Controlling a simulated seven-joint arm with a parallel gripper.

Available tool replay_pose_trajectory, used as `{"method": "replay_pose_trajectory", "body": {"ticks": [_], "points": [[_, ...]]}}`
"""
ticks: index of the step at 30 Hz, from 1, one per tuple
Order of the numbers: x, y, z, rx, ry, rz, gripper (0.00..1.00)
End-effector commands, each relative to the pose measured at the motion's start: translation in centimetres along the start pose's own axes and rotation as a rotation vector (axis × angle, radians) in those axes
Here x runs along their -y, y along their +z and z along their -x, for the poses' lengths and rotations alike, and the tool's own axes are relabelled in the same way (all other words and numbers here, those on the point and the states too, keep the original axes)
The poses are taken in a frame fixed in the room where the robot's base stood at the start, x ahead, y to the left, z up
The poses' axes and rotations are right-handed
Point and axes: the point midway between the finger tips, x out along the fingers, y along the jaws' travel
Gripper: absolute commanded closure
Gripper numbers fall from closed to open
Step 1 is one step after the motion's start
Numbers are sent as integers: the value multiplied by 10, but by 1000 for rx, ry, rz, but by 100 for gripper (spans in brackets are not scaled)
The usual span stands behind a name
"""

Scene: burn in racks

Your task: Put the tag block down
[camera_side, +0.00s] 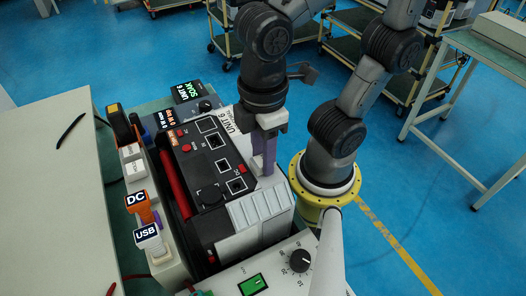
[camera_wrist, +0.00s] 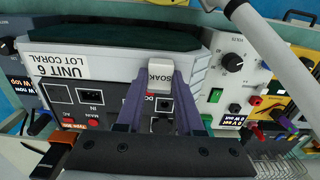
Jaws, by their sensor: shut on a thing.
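My gripper (camera_wrist: 160,85) has purple fingers shut on a small white tag block (camera_wrist: 160,69) marked SOAK in the wrist view. The block sits between the fingertips, over the edge of the unit labelled UNIT 6 LOT CORAL (camera_wrist: 62,66). In the side view my gripper (camera_side: 263,165) points down at the right edge of the black-topped unit (camera_side: 205,160).
A rail at the left holds orange-backed DC (camera_side: 137,200) and USB (camera_side: 147,235) tags and white blocks (camera_side: 132,162). A control box with a knob (camera_side: 300,260) stands in front. A display reading UNIT 6 SOAK (camera_side: 186,91) is behind. The left tabletop (camera_side: 50,220) is mostly clear.

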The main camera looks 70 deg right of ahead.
Motion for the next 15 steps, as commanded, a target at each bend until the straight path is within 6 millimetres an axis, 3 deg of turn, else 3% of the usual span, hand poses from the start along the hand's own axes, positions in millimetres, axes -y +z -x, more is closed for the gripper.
{"method": "replay_pose_trajectory", "body": {"ticks": [9,10,15], "points": [[0,0,-3,1,0,0,100],[0,0,-3,1,0,0,62],[0,0,-3,0,0,0,34]]}}
